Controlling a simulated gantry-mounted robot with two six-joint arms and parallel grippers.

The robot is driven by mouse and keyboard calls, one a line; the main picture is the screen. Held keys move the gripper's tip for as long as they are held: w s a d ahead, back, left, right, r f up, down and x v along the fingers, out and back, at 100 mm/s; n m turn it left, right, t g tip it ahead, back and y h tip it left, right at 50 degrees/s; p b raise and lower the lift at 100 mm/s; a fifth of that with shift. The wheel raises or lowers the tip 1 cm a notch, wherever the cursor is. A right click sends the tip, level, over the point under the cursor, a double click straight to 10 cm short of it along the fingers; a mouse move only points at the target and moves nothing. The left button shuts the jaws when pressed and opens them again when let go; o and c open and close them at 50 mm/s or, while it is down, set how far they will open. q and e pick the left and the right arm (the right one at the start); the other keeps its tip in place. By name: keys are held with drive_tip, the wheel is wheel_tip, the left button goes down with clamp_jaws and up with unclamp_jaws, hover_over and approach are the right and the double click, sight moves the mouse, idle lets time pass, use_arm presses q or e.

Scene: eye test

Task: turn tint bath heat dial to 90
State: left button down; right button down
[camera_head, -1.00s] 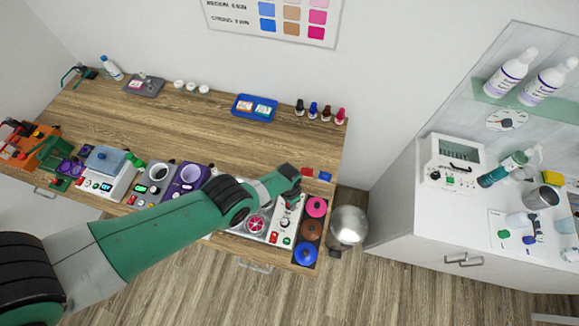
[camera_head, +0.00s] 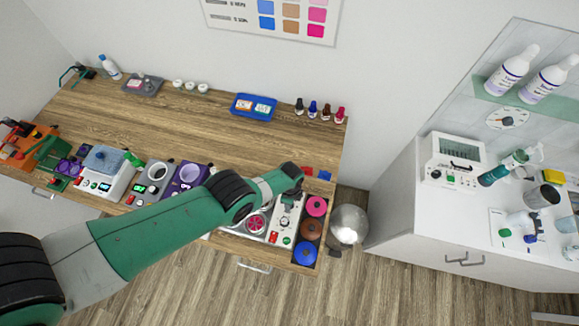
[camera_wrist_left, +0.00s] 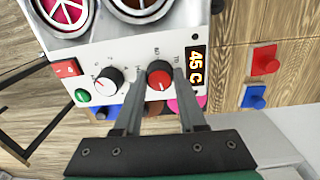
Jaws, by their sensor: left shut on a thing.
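The tint bath (camera_head: 273,229) is a pale unit at the right end of the bench, with round pink-spoked wells. My left gripper (camera_wrist_left: 160,80) is shut on the red dial, one finger on each side. The dial's white pointer mark is small, so its exact setting is unclear. In the head view my left gripper (camera_head: 289,200) reaches over the panel and hides part of it. My right gripper is not in view.
Beside the red dial are a black-and-white dial (camera_wrist_left: 109,79), a red switch (camera_wrist_left: 66,69) and a green button (camera_wrist_left: 82,95). Pink, brown and blue round pots (camera_head: 311,230) stand at the bench's right edge. The bench's back middle is mostly clear.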

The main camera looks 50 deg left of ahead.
use_arm(q)
drive_tip(key=shift+m, duration=1)
drive_tip(key=shift+c, duration=2.4)
unclamp_jaws()
wheel_tip(320, 180, up, 8)
drive_tip(key=p, duration=0.6)
drive_tip(key=shift+w+f+p, duration=0.15)
drive_tip(key=shift+f+p, duration=0.1)
drive_tip(key=shift+p, duration=0.15)
